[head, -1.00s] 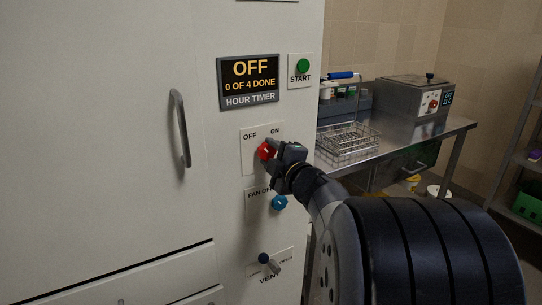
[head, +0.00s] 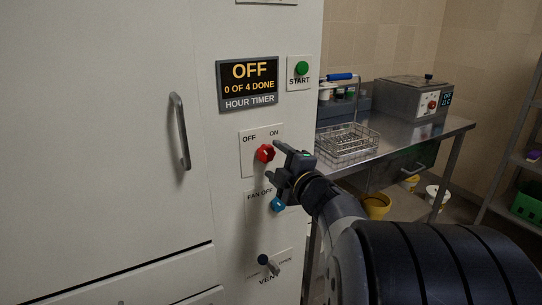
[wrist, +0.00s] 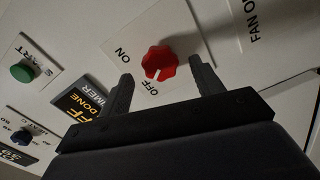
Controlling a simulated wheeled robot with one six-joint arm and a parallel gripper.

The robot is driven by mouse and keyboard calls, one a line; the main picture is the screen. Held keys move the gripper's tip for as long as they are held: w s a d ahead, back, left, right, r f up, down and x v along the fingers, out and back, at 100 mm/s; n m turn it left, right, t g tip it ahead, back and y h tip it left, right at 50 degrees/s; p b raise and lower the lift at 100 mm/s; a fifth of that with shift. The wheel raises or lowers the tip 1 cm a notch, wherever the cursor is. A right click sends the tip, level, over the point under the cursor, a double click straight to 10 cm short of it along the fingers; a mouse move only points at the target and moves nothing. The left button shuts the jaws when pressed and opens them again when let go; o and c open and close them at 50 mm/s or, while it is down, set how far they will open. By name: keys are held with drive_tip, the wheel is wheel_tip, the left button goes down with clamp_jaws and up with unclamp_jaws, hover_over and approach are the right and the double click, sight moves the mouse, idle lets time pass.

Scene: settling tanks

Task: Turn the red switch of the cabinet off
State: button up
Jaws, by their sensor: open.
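The red switch (head: 265,153) is a lobed knob on a white plate marked OFF at left and ON at right, on the cabinet (head: 222,185). In the wrist view the red switch (wrist: 160,63) shows a white mark on the side toward the word OFF. My gripper (head: 275,160) is open, just to the right of the switch and apart from it. In the wrist view its two fingers stand on either side of the knob with gaps. The timer display (head: 249,84) reads OFF, 0 OF 4 DONE.
A green START button (head: 302,69) sits above right. A blue fan knob (head: 278,204), partly behind my gripper, and a vent lever (head: 268,264) are below. A door handle (head: 180,131) sticks out at left. A steel table (head: 425,135) with a wire basket (head: 347,143) stands at right.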

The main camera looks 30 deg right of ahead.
sight(269, 155)
drive_tip(key=s+p, duration=0.1)
drive_tip(key=s, duration=0.6)
drive_tip(key=shift+s, duration=0.2)
drive_tip(key=shift+w+d, duration=0.1)
drive_tip(key=w+b, duration=0.1)
drive_tip(key=w, duration=0.4)
drive_tip(key=w+b, duration=0.1)
drive_tip(key=w, duration=0.4)
drive_tip(key=shift+w+a, duration=0.2)
drive_tip(key=shift+w, duration=0.2)
drive_tip(key=shift+s, duration=0.1)
